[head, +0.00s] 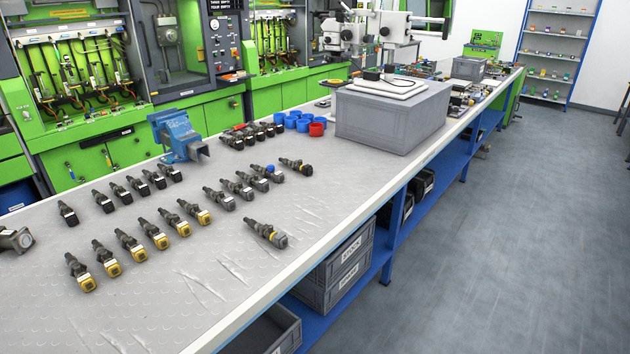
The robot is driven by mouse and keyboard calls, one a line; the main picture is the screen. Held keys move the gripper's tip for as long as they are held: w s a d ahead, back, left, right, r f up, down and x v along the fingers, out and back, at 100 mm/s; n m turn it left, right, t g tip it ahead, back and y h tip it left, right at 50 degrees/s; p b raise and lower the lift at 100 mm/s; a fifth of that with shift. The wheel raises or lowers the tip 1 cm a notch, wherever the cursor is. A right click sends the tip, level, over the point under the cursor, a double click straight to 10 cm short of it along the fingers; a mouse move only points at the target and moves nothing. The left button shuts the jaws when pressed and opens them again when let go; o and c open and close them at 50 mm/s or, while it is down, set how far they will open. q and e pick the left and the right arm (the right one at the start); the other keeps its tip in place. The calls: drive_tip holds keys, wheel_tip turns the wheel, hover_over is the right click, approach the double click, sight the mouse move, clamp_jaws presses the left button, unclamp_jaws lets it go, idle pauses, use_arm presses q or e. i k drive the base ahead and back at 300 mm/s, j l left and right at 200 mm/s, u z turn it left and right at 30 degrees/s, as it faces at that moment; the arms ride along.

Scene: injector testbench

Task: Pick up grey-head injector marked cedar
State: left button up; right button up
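Grey-head injectors lie in a slanting row at the middle of the bench, among them a near one (219,199), a second (241,191) and a far one (259,183). Neither of my grippers can be made out in the head view.
Yellow-head injectors (131,245) and black-head injectors (102,201) lie in rows to the left. A blue vise (180,137), blue cups (291,121) and a large grey box (390,118) stand farther back.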

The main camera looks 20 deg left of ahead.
sight(230, 203)
drive_tip(key=i+l+z, duration=0.3)
drive_tip(key=i, duration=0.35)
drive_tip(key=i+z, duration=0.35)
drive_tip(key=i, duration=0.35)
drive_tip(key=i+u, duration=0.4)
drive_tip(key=i+l+u, duration=0.2)
drive_tip(key=i+u, duration=0.2)
drive_tip(key=i+l+u, duration=0.25)
drive_tip(key=u, duration=0.15)
